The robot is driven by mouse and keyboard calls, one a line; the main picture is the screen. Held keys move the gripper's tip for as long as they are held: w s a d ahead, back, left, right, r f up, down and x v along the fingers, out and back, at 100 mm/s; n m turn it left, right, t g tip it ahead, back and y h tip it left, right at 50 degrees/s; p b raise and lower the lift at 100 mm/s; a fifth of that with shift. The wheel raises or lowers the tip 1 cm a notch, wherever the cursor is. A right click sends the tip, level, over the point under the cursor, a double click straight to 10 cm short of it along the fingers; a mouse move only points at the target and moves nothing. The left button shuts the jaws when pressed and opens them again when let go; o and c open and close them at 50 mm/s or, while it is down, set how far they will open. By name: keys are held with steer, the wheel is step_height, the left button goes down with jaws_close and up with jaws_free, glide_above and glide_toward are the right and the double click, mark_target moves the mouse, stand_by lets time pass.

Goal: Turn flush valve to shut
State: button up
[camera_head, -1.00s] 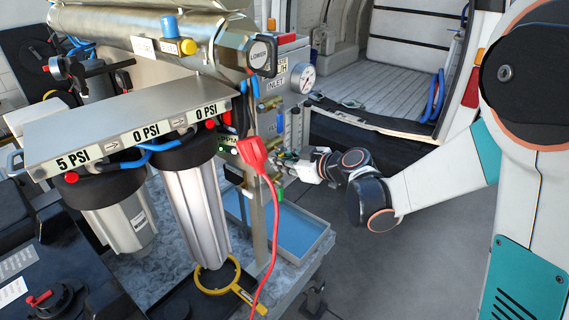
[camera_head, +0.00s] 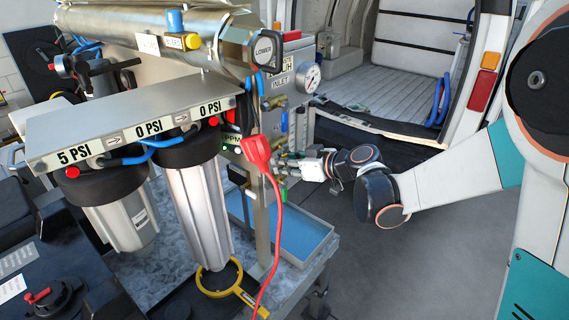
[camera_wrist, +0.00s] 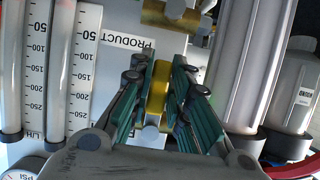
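My gripper (camera_wrist: 160,78) reaches the valve panel (camera_head: 303,110) from the right in the head view, below the gauge. In the wrist view its green-padded fingers stand on both sides of a yellow-brass valve part (camera_wrist: 157,92). The fingers are a little apart, about as wide as this part; whether both pads press on it is unclear. A label reading PRODUCT (camera_wrist: 133,42) is just left of the fingers. In the head view a label ending in "H" (camera_head: 287,64) sits above the INLET label (camera_head: 283,82). The fingertips are small and partly hidden there.
A red clip with its cable (camera_head: 257,150) hangs in front of the panel, left of my gripper. A blue tray (camera_head: 300,240) lies below. Filter housings (camera_head: 198,215) stand at left. In the wrist view, two flow tubes (camera_wrist: 62,70) are left and a grey cylinder (camera_wrist: 243,60) right.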

steer(key=shift+o, duration=1)
steer(key=v, duration=1.2)
steer(key=s+d+f+m+h+b, duration=0.5)
steer(key=s+d+f+b, duration=0.1)
steer(key=s+f+b, duration=0.5)
steer(key=s+d+f+m+g+h+b, duration=0.1)
steer(key=s+d+f+m+h+b, duration=0.4)
steer(key=s+f+b, duration=0.7)
step_height(320, 180, down, 2)
steer(key=shift+d+f+h, duration=0.1)
steer(key=shift+d+h, duration=0.3)
steer(key=shift+d, duration=0.35)
